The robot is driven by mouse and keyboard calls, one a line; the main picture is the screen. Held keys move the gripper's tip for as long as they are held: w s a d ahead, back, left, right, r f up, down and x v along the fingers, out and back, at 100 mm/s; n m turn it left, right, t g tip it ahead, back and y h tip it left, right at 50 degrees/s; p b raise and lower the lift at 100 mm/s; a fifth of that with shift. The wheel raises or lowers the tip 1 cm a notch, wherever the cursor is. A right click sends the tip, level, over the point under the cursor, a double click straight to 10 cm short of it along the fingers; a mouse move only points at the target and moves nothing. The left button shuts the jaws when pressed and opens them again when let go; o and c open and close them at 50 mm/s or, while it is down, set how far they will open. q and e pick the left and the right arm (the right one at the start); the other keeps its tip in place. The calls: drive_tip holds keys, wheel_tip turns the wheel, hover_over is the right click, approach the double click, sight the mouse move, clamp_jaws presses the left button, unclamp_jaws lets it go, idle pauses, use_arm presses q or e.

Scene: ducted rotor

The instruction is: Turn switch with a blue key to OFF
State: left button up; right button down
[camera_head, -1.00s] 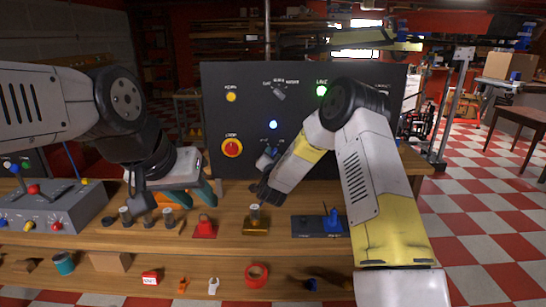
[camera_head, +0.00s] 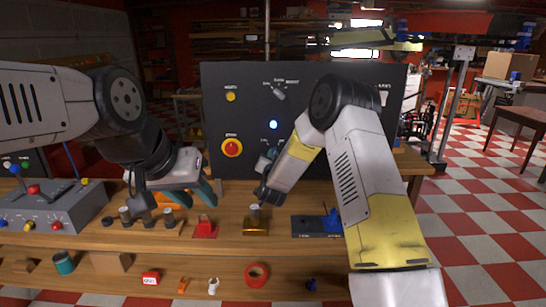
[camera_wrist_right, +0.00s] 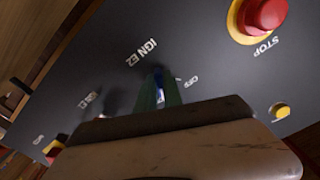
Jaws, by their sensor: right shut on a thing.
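The switch with the blue key (camera_wrist_right: 160,84) is in the right wrist view, on a dark panel between the labels "IGN E2" and "OFF". My right gripper (camera_wrist_right: 158,97) is shut on the blue key, with green fingertips on either side of it. The key's exact angle is hard to tell. In the head view my right gripper (camera_head: 268,162) is at the lower middle of the panel (camera_head: 300,75), and my wrist partly hides the switch. My left gripper (camera_head: 190,190) is open above the left part of the bench, away from the panel.
A grey control box (camera_head: 50,207) stands at the bench's left. Small parts lie on the bench (camera_head: 300,202) below.

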drive_tip(key=n, duration=1.2)
drive_tip(key=shift+d+n, duration=0.1)
drive_tip(key=shift+n, duration=0.3)
idle(0.3)
drive_tip(key=c, duration=1.5)
unclamp_jaws()
drive_tip(key=s, duration=0.8)
